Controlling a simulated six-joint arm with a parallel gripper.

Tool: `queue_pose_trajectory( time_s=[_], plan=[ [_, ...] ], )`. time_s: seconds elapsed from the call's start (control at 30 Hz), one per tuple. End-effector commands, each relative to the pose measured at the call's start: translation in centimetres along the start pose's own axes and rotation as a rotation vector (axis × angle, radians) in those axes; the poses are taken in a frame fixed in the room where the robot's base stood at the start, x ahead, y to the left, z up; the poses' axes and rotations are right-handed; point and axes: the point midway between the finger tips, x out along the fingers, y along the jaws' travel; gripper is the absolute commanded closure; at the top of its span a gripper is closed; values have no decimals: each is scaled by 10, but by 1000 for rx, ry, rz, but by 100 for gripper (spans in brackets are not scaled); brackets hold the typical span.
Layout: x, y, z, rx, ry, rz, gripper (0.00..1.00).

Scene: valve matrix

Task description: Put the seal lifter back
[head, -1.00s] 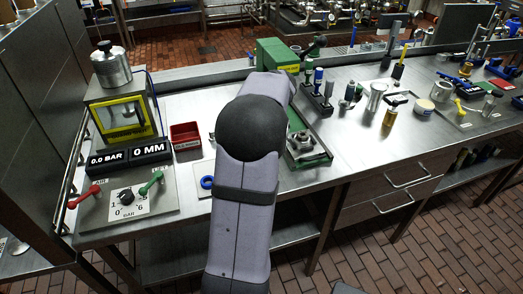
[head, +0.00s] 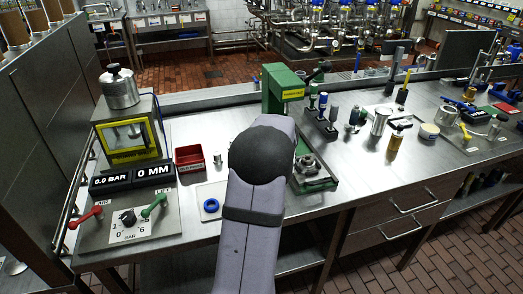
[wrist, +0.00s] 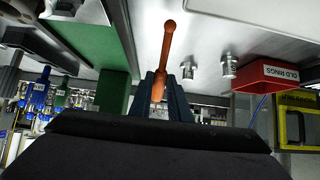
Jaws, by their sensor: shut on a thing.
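My gripper (wrist: 160,88) shows in the wrist view with its two dark blue fingers shut on a slim orange-brown tool, which I take for the seal lifter (wrist: 165,48). The tool has a rounded knob at its far end, and its part between the fingers is partly hidden. It shows against the steel bench top. In the head view my arm covers the gripper and the tool.
The green press (head: 273,95) stands close by and also fills the left of the wrist view (wrist: 95,48). A red bin labelled OLD RINGS (wrist: 275,75) and small metal fittings (wrist: 228,66) are near. A blue ring (head: 210,205) lies on a pale plate at the front.

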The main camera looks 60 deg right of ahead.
Motion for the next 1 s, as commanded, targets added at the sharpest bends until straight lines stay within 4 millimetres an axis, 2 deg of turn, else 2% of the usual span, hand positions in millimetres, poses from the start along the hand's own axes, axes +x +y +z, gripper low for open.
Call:
queue_pose_trajectory(
  time_s=[0.03,0.2,0.73,0.77,0.8,0.83,1.0],
  plan=[
    [6,0,8,3,-3,-1,100],
    [15,0,19,1,-1,-1,100],
    [19,0,23,0,1,0,100],
    [18,0,22,0,1,0,79],
    [18,0,22,0,1,0,69],
    [18,0,22,0,1,0,65],
    [18,0,22,0,0,0,65]
  ],
)
